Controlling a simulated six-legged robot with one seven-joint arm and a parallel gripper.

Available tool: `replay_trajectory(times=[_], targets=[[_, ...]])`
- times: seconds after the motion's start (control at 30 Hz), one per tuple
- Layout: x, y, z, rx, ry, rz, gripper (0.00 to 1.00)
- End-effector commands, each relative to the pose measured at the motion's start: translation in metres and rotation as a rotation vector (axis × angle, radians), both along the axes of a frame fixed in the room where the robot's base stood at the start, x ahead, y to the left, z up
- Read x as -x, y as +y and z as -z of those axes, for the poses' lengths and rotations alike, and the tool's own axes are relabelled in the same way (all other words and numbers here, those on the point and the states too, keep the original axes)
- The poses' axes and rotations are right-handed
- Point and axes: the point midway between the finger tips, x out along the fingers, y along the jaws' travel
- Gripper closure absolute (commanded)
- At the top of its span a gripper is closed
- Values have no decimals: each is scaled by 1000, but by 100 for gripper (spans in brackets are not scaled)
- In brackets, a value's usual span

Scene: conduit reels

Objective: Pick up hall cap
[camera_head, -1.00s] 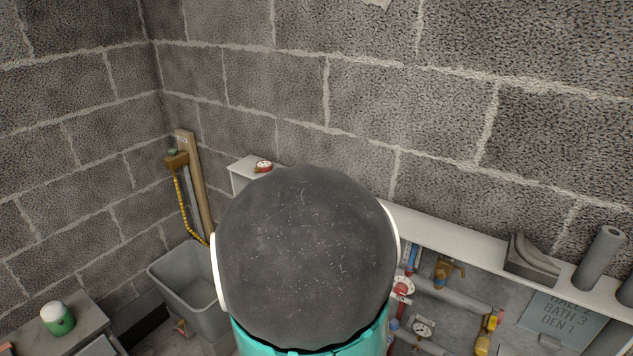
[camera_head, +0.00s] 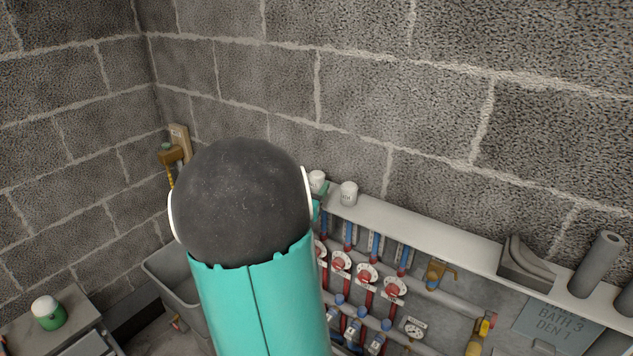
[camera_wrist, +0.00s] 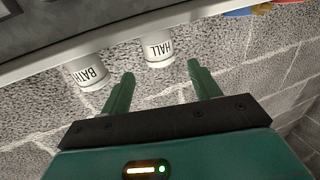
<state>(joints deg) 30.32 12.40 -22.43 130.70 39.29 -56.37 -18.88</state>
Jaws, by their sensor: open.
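The hall cap (camera_wrist: 158,48) is a white cylinder lettered HALL in the wrist view, standing at the shelf edge. My gripper (camera_wrist: 160,72) is open and empty; its two green fingers point toward the cap, which lies between and just beyond their tips. A second white cap, the BATH cap (camera_wrist: 87,72), stands to the left, outside the left finger. In the head view two white caps stand on the shelf; the left one appears to be the hall cap (camera_head: 318,180), the right one the BATH cap (camera_head: 348,193). My arm hides most of the gripper there.
The narrow white shelf (camera_head: 425,228) runs along the block wall above red and blue valves (camera_head: 367,274). Grey conduit pieces (camera_head: 528,265) stand at its right end. A grey bin (camera_head: 170,275) and a green-and-white container (camera_head: 48,312) are at the left.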

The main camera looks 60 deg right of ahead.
Motion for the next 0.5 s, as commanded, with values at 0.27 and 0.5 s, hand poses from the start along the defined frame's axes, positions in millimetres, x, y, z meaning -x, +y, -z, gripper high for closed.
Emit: replay_trajectory(times=[0.27,0.5], targets=[[-3,-27,2,0,1,1,38],[-8,-60,3,-1,0,-2,38]])
